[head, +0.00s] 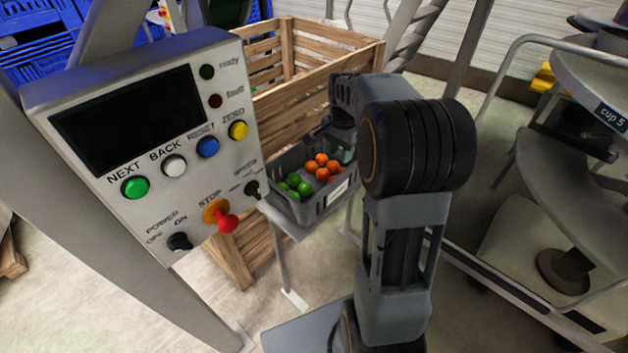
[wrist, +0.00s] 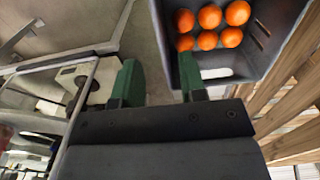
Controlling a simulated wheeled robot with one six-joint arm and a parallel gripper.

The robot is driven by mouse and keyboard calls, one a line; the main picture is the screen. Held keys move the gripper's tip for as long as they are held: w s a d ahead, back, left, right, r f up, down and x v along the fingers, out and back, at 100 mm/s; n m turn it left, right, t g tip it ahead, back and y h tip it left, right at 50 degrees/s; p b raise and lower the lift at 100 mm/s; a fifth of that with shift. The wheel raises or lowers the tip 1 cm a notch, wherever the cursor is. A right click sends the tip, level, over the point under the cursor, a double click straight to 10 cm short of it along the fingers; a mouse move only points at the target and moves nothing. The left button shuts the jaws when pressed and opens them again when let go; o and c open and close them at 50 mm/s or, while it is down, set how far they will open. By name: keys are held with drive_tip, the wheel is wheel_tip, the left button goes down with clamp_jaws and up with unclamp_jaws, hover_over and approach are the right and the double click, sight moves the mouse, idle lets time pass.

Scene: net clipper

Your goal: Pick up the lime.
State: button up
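Several green limes (head: 294,184) lie together in the near left part of a grey crate (head: 312,208), in the head view. No lime shows in the wrist view. My gripper (wrist: 158,82) is open, with its two green-tipped fingers apart and nothing between them. In the wrist view one finger overlaps the crate's edge (wrist: 268,52) and the other is outside it. In the head view my gripper is mostly hidden behind my arm, near the crate's far right side.
Several oranges (head: 322,166) share the crate, and they also show in the wrist view (wrist: 209,18). A slatted wooden bin (head: 290,110) stands behind the crate. A control panel (head: 150,130) is at the left. A round-tiered machine (head: 590,150) stands at the right.

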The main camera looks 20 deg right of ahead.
sight(337, 181)
wheel_tip(337, 181, down, 12)
drive_tip(key=shift+s+r+p, duration=0.1)
drive_tip(key=shift+s+p, duration=0.05)
drive_tip(key=shift+p, duration=0.2)
drive_tip(key=shift+c, duration=0.4)
clamp_jaws()
idle(1.2)
drive_tip(key=shift+r, duration=0.1)
